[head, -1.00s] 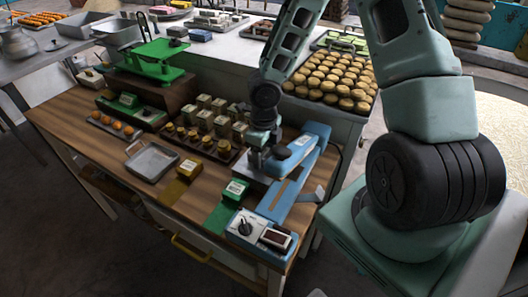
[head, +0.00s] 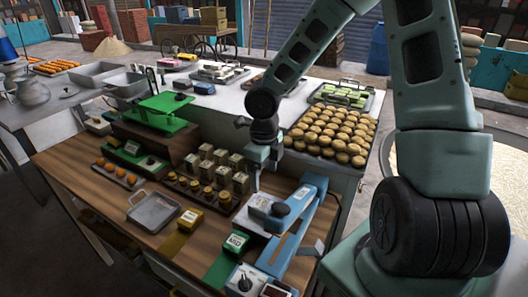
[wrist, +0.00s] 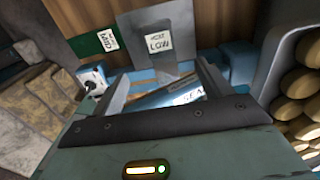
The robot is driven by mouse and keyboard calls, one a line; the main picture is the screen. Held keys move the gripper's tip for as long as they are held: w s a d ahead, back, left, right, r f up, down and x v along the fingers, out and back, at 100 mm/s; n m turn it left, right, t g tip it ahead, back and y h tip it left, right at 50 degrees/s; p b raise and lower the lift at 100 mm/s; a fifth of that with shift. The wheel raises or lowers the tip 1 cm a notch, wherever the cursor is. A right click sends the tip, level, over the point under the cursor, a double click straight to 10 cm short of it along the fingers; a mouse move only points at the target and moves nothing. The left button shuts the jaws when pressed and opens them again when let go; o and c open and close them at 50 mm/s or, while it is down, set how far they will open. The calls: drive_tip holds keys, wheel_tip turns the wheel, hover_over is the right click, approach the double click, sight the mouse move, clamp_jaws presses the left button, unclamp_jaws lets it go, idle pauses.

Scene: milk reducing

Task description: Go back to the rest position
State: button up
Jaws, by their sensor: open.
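My gripper (head: 257,172) is raised above the wooden bench, just behind the blue sealing device (head: 300,215). In the wrist view my gripper (wrist: 165,85) has its two fingers spread apart with nothing held between them. Below them, the blue device (wrist: 170,97) shows a label that reads in part "SEA". A grey plate with a label ending in "LOW" (wrist: 160,45) lies beyond the fingers. My gripper is apart from the device.
A tray of round buns (head: 330,135) stands close to the right of my gripper. Small jars and boxes (head: 215,175) stand to its left. Open air lies above the bench.

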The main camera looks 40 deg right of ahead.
wheel_tip(320, 180, up, 5)
drive_tip(key=shift+r+p, duration=0.1)
drive_tip(key=shift+p, duration=0.3)
